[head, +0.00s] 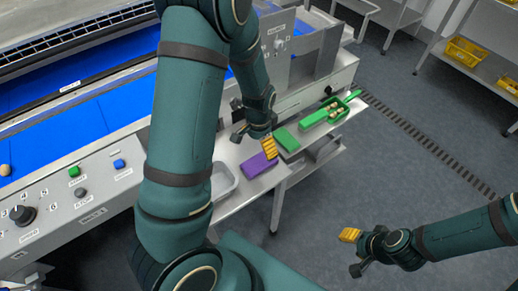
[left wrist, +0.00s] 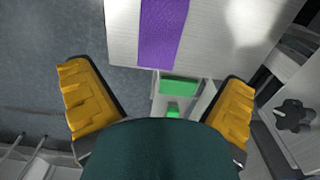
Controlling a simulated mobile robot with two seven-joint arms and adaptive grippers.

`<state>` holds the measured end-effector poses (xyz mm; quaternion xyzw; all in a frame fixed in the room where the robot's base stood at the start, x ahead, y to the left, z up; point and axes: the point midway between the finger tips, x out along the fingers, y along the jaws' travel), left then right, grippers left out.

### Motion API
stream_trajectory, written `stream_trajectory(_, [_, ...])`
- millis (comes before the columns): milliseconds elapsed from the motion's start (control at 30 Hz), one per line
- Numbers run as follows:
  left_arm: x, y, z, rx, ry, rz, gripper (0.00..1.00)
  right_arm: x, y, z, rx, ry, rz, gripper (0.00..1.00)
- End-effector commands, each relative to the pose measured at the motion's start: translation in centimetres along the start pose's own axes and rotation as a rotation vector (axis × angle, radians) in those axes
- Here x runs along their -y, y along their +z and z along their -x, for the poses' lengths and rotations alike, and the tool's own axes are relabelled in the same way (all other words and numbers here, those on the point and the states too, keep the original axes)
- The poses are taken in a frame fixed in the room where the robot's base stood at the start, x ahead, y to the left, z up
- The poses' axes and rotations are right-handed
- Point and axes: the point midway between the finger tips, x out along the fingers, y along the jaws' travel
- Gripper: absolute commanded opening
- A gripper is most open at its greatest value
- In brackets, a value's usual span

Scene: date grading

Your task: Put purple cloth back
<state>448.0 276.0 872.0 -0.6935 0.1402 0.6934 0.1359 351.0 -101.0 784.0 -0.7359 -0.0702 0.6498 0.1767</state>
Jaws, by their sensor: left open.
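The purple cloth (head: 259,165) lies folded flat on the narrow metal side table (head: 226,150). In the left wrist view the purple cloth (left wrist: 160,32) is a flat strip at the top middle. My right gripper (head: 352,250) is away at the lower right over the floor. Only one orange fingertip shows clearly.
A pale tray (head: 223,182) is left of the cloth. The sorting machine with its blue belt (head: 100,128) and control panel borders the table.

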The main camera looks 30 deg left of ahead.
Motion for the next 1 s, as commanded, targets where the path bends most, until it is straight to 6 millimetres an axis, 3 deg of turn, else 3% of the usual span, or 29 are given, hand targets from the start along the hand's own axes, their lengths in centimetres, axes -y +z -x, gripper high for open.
stream_trajectory(133, [-0.5, 0.1, 0.5, -0.002, 0.006, 0.008, 1.0, 0.1, -0.1, 0.2, -0.002, 0.0, -0.001, 0.47])
stream_trajectory(233, [-2.8, 0.2, -1.6, -0.023, 0.036, 0.056, 1.0, 0.1, -0.1, 0.2, -0.003, 0.0, -0.001, 0.47])
stream_trajectory(400, [-10.7, 1.0, -6.8, -0.101, 0.149, 0.247, 1.0, 0.1, -0.1, 0.2, -0.003, 0.0, -0.001, 0.47])
stream_trajectory(500, [-15.0, 1.6, -8.3, -0.142, 0.223, 0.372, 1.0, 0.1, -0.1, 0.2, -0.003, 0.0, -0.001, 0.47])
stream_trajectory(600, [-18.1, 2.1, -8.8, -0.17, 0.28, 0.472, 1.0, 0.1, -0.1, 0.2, -0.003, 0.0, -0.001, 0.47])
stream_trajectory(733, [-19.8, 2.3, -8.8, -0.19, 0.316, 0.536, 1.0, 0.1, -0.1, 0.2, -0.003, 0.0, -0.001, 0.47])
stream_trajectory(1000, [-19.9, 2.3, -8.8, -0.194, 0.319, 0.543, 1.0, 0.1, -0.1, 0.2, -0.003, 0.0, -0.001, 0.47])
